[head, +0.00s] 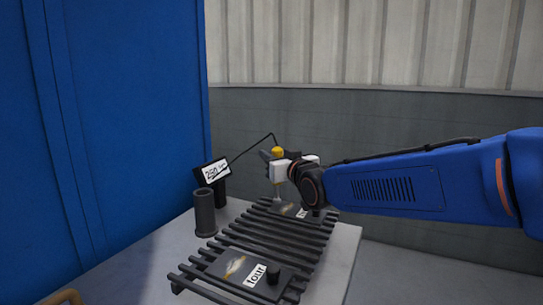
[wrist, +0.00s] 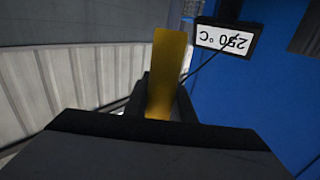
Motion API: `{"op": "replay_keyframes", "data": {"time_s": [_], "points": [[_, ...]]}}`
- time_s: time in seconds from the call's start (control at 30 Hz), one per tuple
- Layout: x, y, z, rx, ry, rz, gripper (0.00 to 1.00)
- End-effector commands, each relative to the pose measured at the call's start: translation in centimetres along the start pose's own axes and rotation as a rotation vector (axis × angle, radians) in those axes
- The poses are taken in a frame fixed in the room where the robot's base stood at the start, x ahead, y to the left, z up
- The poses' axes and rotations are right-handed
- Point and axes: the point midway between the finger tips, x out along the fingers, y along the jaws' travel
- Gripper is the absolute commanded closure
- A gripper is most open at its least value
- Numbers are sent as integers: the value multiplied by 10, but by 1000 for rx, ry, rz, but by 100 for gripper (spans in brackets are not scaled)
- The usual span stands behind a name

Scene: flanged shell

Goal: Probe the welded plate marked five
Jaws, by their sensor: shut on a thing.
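My gripper (head: 278,168) is shut on the yellow-handled probe (head: 277,152), above the far end of the rack. In the wrist view the yellow handle (wrist: 166,75) stands between the fingers. The probe's thin rod points down at the left part of the far dark plate (head: 287,209); I cannot tell whether its tip touches. That plate has a pale weld patch and a white label, partly hidden by my wrist, so I cannot read it surely. A nearer plate (head: 243,274) marked "four" has a similar weld patch and a dark knob.
A black slatted rack (head: 255,236) on a grey table (head: 343,252) bears both plates. A readout (head: 211,172) shows 250 °C, with a black cable running to the probe. A dark open cylinder (head: 205,214) stands left of the rack. A blue wall panel (head: 120,120) rises behind.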

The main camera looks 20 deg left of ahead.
Motion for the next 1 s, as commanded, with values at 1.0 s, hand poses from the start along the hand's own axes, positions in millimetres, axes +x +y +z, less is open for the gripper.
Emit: {"op": "replay_keyframes", "data": {"time_s": [1.0], "points": [[0, 0, 12, 0, 0, 0, 100]]}}
